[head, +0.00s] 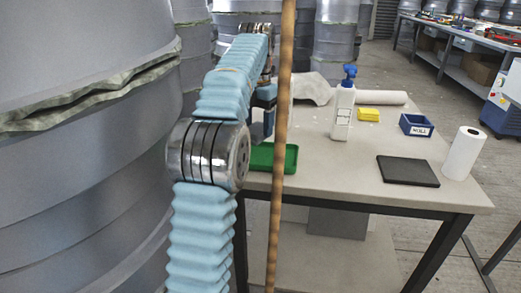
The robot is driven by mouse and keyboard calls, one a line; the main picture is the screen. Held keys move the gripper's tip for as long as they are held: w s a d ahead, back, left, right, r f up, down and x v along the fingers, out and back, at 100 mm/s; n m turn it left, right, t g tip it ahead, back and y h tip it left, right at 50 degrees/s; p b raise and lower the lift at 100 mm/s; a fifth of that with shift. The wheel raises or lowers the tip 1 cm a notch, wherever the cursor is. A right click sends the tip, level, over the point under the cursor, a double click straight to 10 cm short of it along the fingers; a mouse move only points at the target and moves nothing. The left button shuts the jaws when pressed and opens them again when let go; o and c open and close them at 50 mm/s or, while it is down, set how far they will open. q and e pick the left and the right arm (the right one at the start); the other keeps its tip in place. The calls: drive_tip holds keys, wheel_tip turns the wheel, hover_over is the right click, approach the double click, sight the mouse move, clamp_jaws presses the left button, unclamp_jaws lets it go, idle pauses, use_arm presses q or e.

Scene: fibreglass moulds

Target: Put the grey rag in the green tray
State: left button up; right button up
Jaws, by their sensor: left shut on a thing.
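The green tray (291,158) lies at the table's left edge, partly hidden by my left forearm and a wooden pole. My left arm reaches over the table's left side in a pale blue sleeve. My left gripper (264,118) points down just above and behind the tray, mostly hidden by the arm and pole. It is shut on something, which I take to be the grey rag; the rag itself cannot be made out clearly. My right gripper is not in view.
The wooden pole (279,190) stands upright close in front of me. On the table (350,170) are a white spray bottle (343,108), yellow sponge (368,114), blue bin (416,125), dark slab (408,171), paper roll (463,153) and pale sheet (312,88). Large grey moulds (80,180) crowd the left.

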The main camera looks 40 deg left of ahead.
sight(257, 127)
use_arm(q)
wheel_tip(257, 127, down, 6)
drive_tip(key=shift+r+b, duration=0.1)
drive_tip(key=shift+b, duration=0.65)
drive_tip(key=o, duration=0.8)
drive_tip(key=shift+f, duration=0.2)
drive_tip(key=shift+r, duration=0.1)
wheel_tip(257, 127, up, 11)
drive_tip(key=p, duration=0.4)
drive_tip(key=shift+r+p, duration=0.3)
drive_tip(key=shift+r, duration=0.25)
